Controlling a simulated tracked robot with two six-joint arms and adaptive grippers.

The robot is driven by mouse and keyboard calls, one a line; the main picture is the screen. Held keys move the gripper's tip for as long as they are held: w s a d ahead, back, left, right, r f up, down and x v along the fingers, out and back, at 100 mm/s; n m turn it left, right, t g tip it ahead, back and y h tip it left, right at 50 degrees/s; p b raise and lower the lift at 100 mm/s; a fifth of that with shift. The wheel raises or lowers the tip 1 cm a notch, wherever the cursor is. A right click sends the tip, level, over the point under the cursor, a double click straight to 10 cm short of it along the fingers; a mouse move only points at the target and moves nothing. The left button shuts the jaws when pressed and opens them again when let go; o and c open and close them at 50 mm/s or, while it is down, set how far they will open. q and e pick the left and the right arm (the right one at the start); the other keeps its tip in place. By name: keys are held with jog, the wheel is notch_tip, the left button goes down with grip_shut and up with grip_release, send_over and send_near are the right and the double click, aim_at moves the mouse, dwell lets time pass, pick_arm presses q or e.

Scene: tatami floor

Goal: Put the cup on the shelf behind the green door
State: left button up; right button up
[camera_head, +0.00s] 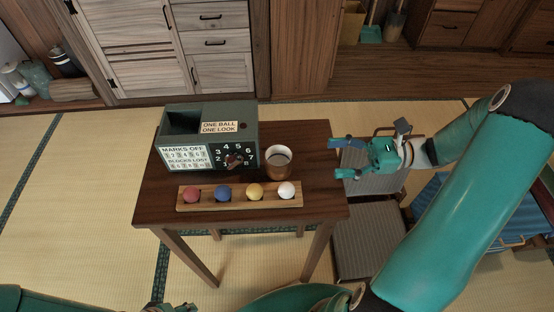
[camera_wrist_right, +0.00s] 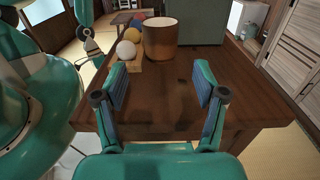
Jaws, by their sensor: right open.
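The brown cup (camera_head: 278,160) stands upright on the dark wooden table (camera_head: 320,200), right of the grey-green box. In the right wrist view the cup (camera_wrist_right: 161,32) stands ahead, beyond the fingertips. My right gripper (camera_head: 337,158) is open and empty at the table's right edge, level with the cup and apart from it. Its two fingers also show in the right wrist view (camera_wrist_right: 160,86), with bare tabletop between them. Of my left arm only parts show at the bottom edge; its jaws cannot be made out. I see no green door or shelf behind one.
The box (camera_head: 247,128) with number panels stands at the table's back left. A wooden rack (camera_head: 238,204) with several coloured balls lies in front of the cup. A grey-seated chair (camera_head: 368,240) stands right of the table. Pale cabinets (camera_head: 140,75) line the back wall.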

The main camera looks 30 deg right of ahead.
aim_at(291, 159)
jog(key=x, duration=1.3)
jog(key=shift+w+a, duration=0.1)
jog(key=shift+a, duration=0.05)
jog(key=shift+c, duration=0.2)
jog(key=shift+r, duration=0.1)
jog(key=c, duration=1.1)
